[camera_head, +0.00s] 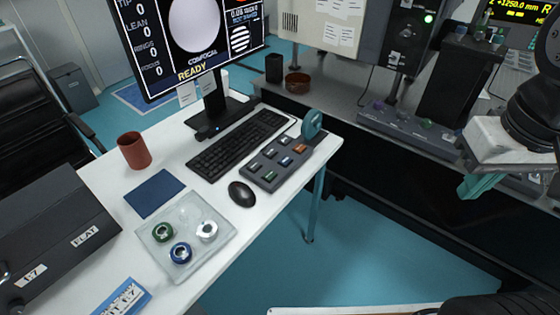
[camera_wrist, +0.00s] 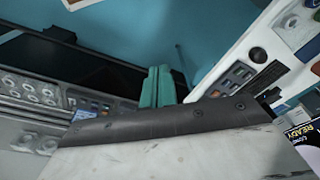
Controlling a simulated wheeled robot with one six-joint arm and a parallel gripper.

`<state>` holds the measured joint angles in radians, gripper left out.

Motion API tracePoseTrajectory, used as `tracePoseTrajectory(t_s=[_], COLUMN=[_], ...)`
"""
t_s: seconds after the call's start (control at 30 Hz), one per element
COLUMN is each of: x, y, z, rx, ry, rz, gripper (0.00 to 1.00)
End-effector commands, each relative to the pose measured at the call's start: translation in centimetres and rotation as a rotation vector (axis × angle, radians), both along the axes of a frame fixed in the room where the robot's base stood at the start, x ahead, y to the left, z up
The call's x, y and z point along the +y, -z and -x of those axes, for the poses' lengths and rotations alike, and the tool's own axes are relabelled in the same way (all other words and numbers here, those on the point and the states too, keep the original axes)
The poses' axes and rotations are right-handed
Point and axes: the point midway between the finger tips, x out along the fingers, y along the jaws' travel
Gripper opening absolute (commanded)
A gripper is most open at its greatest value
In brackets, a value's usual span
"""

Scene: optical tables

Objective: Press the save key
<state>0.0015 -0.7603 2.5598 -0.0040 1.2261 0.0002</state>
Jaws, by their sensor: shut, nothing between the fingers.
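A dark grey key pad (camera_head: 277,165) with several coloured keys lies on the white table, right of the keyboard. The key labels are too small to read, so I cannot tell which is the save key. My gripper (camera_head: 478,187), with teal fingers, is at the right, well away from the pad and over the neighbouring bench side. In the wrist view my gripper (camera_wrist: 158,87) is shut and empty, and the key pad (camera_wrist: 234,77) shows to its right.
The keyboard (camera_head: 237,143), mouse (camera_head: 242,194) and monitor (camera_head: 190,40) are near the pad. A teal ring-shaped object (camera_head: 312,124) stands at its far end. A glass plate (camera_head: 160,232) holds small round parts. A red-brown cup (camera_head: 134,150) stands left. Floor separates table and bench.

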Motion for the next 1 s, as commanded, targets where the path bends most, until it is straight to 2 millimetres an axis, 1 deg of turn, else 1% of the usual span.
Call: tracePoseTrajectory(t_s=[0.07, 0.17, 0.27, 0.3, 0.33, 0.37, 0.4, 0.47, 0.5, 0.57, 0.6, 0.67, 0.7, 0.77, 0.8, 0.9, 1.0], x=[0.0, -0.1, 0.3, 0.6, 0.9, 1.4, 2.1, 3.5, 4.7, 6.6, 8.1, 10.6, 12.4, 15.0, 16.6, 20.2, 22.7], y=[0.1, 0.4, 1.1, 1.5, 1.9, 2.3, 2.9, 3.9, 4.7, 6.1, 7.1, 8.7, 9.8, 11.5, 12.5, 14.8, 16.4], z=[-0.7, -3.2, -7.6, -9.8, -11.5, -13.3, -15.6, -18.9, -21.0, -24.0, -25.8, -28.2, -29.5, -31.1, -32.0, -33.2, -33.8], rx=[-0.007, -0.040, -0.100, -0.132, -0.158, -0.186, -0.220, -0.276, -0.313, -0.369, -0.407, -0.465, -0.502, -0.556, -0.591, -0.662, -0.714], ry=[-0.014, -0.063, -0.161, -0.215, -0.257, -0.303, -0.365, -0.462, -0.529, -0.631, -0.701, -0.807, -0.873, -0.969, -1.026, -1.145, -1.224], rz=[0.008, 0.037, 0.084, 0.107, 0.124, 0.140, 0.160, 0.187, 0.201, 0.218, 0.225, 0.230, 0.230, 0.224, 0.218, 0.196, 0.174], gripper=[0.00, 0.00, 0.00, 0.00, 0.00, 0.00, 0.00, 0.00, 0.00, 0.00, 0.00, 0.00, 0.00, 0.00, 0.00, 0.00, 0.00])
